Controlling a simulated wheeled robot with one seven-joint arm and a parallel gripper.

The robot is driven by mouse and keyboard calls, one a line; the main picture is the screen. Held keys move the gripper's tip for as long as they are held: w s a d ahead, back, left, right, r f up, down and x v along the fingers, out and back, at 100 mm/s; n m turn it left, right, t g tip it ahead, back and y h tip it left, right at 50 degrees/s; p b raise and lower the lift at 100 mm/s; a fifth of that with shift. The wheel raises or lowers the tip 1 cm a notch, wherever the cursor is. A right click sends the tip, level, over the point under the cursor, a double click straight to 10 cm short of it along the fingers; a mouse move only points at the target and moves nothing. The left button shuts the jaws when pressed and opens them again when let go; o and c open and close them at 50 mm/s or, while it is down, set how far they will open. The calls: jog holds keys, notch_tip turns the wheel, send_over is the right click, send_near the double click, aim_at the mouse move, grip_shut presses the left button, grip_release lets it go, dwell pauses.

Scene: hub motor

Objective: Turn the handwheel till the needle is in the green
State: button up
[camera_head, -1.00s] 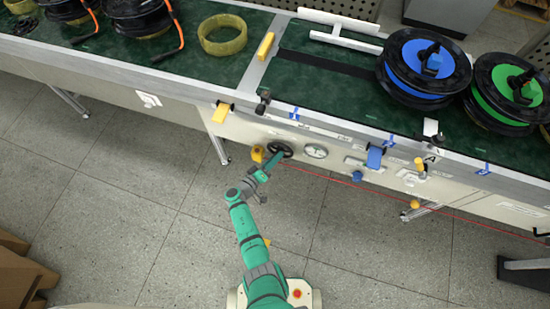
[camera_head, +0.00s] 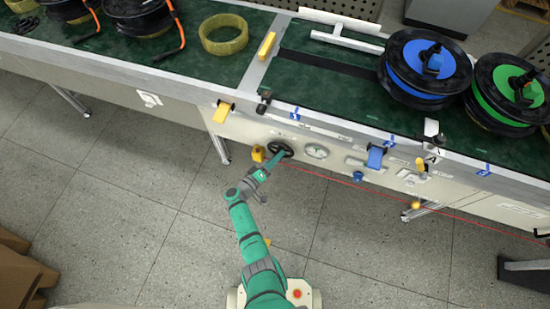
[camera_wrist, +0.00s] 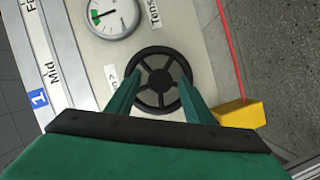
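The black spoked handwheel (camera_wrist: 161,78) is mounted on the pale front panel, under the conveyor edge; it also shows in the head view (camera_head: 287,149). My gripper (camera_wrist: 159,80) faces it, with its two green fingers apart, one over each side of the wheel's rim. I cannot tell whether the fingers touch the rim. In the head view my gripper (camera_head: 280,155) reaches the wheel from below. The round white gauge (camera_wrist: 112,14) is beside the wheel and also shows in the head view (camera_head: 316,151). It has a green patch on its left in the wrist view; the needle's exact reading is too small to tell.
A yellow block (camera_wrist: 240,114) sticks out close beside the wheel. A red line (camera_head: 335,179) runs along the panel. The floor in front is clear.

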jog(key=v, duration=1)
jog(key=shift+s+a, duration=0.25)
jog(key=shift+s+r, duration=0.1)
